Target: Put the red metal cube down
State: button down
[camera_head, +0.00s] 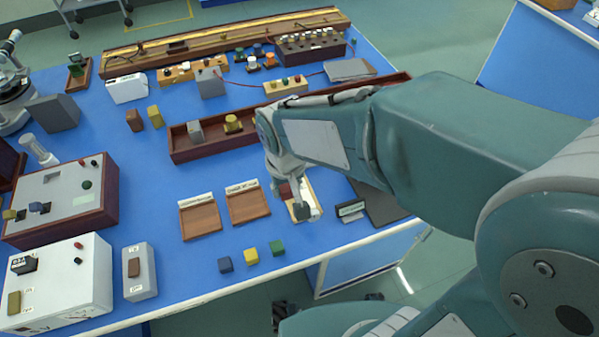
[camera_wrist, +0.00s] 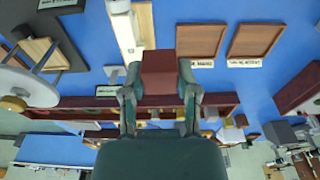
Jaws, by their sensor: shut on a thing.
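The red metal cube (camera_wrist: 159,70) is held between the two fingers of my gripper (camera_wrist: 160,80) in the wrist view. It shows as a small dark red patch (camera_head: 285,190) beside my gripper (camera_head: 297,200) in the head view, partly hidden by the fingers. My gripper is above the blue bench (camera_head: 165,255), over or near a pale wooden piece (camera_head: 315,190). The cube's underside and its height above the bench cannot be seen clearly.
Two shallow wooden trays with white labels, one (camera_head: 200,219) and another (camera_head: 248,205), lie left of my gripper. Blue (camera_head: 225,264), yellow (camera_head: 251,256) and green (camera_head: 277,247) cubes stand near the front edge. A long wooden trough (camera_head: 190,154) lies behind. A small dark sign (camera_head: 350,209) stands to the right.

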jog(key=w+d+f, duration=0.1)
jog(key=w, duration=0.1)
jog(key=w+d+f, duration=0.1)
jog(key=w+f, duration=0.1)
jog(key=w, duration=0.1)
jog(key=w+d+f, duration=0.1)
jog(key=w+f, duration=0.1)
jog(key=shift+w, duration=0.3)
jog(key=w+f, duration=0.2)
jog(key=shift+w+a+f, duration=0.1)
jog(key=shift+w+f, duration=0.1)
jog(key=shift+f, duration=0.15)
jog(key=shift+w+a+f, duration=0.2)
jog(key=shift+a, duration=0.05)
notch_tip(320, 180, down, 3)
jog(key=shift+w+f, duration=0.1)
jog(key=shift+w, duration=0.05)
jog(key=shift+d+f, duration=0.1)
jog(key=shift+d, duration=0.25)
jog(key=shift+f, duration=0.1)
jog(key=shift+c, duration=1.8)
grip_release()
jog(key=shift+a, duration=0.35)
